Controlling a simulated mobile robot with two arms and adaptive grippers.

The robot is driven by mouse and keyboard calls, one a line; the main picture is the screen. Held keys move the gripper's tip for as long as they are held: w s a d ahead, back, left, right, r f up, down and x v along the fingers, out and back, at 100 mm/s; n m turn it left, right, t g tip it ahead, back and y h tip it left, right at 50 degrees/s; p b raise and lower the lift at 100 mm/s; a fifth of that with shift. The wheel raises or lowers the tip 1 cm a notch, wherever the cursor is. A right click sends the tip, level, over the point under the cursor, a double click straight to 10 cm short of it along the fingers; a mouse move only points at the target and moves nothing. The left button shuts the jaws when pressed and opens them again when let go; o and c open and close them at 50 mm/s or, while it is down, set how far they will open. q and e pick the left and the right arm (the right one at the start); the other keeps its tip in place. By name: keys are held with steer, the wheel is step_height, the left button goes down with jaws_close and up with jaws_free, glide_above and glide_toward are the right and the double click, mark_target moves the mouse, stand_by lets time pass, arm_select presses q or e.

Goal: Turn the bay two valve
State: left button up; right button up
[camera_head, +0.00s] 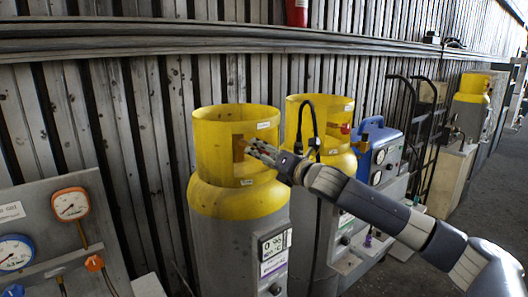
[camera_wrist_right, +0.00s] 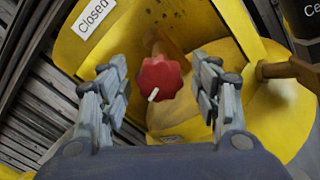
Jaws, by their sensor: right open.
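A red lobed valve knob (camera_wrist_right: 160,78) with a white mark sits on a brass stem inside a yellow collar (camera_wrist_right: 205,45) in the right wrist view. A "Closed" label (camera_wrist_right: 93,14) is on the collar to its upper left. My right gripper (camera_wrist_right: 162,92) is open, with one finger on each side of the knob and no visible contact. No bay number is readable. My left gripper is not in view.
A second yellow-collared cylinder (camera_head: 325,108) stands just right, with a red knob (camera_head: 345,128) and a black hose (camera_head: 306,118). A gauge panel (camera_head: 40,215) is at left, a blue unit (camera_head: 380,145) at right. A brass side fitting (camera_wrist_right: 285,70) is right of the knob.

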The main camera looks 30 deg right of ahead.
steer(key=c, duration=1.1)
